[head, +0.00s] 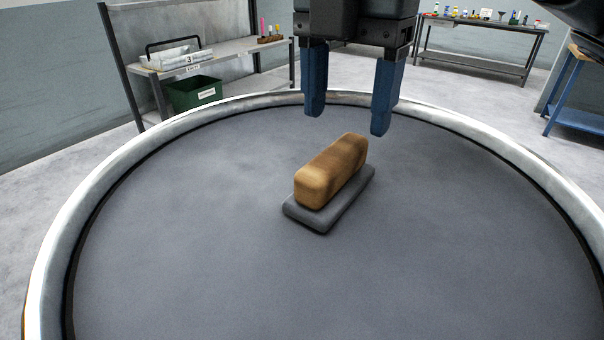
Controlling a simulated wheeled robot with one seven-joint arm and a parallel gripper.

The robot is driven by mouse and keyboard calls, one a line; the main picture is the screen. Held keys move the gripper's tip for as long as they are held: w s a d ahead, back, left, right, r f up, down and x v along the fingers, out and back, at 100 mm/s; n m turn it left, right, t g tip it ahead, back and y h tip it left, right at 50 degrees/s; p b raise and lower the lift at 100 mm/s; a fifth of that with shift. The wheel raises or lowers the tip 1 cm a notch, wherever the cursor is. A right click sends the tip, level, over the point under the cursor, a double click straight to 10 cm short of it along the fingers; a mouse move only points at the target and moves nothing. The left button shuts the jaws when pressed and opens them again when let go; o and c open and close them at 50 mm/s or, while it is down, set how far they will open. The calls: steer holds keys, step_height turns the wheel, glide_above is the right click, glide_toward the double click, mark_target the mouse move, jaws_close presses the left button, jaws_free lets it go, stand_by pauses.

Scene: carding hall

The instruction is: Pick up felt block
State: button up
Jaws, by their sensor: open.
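The felt block (330,172) shows in the head view as a brown wooden-looking upper body on a dark grey pad (330,217). It lies flat near the middle of a round grey surface, its length running from lower left to upper right. My gripper (346,124) is above and beyond the block in the picture, with its two blue fingers pointing down. The fingers are apart with nothing between them. They do not appear to touch the block.
The round grey surface (180,240) has a raised pale metal rim (75,220) and is otherwise clear. Behind it stand a shelf bench (225,50) with a tray and a green bin (195,93), a far table (475,62) with small items, and a blue bench (578,118) at right.

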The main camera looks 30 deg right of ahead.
mark_target(335, 151)
steer(key=f, duration=0.7)
steer(key=shift+w+a+f, duration=0.1)
steer(key=shift+w+a, duration=0.15)
steer(key=shift+a, duration=0.05)
steer(key=shift+c, duration=0.5)
steer(key=c, duration=1)
steer(key=shift+r, duration=0.6)
step_height(335, 151, up, 3)
steer(key=shift+f, duration=0.2)
steer(key=d+r, duration=0.7)
steer(key=d, duration=0.4)
steer(key=shift+s+d+r+b, duration=0.15)
steer(key=shift+s+d+b, duration=0.15)
steer(key=shift+d, duration=0.05)
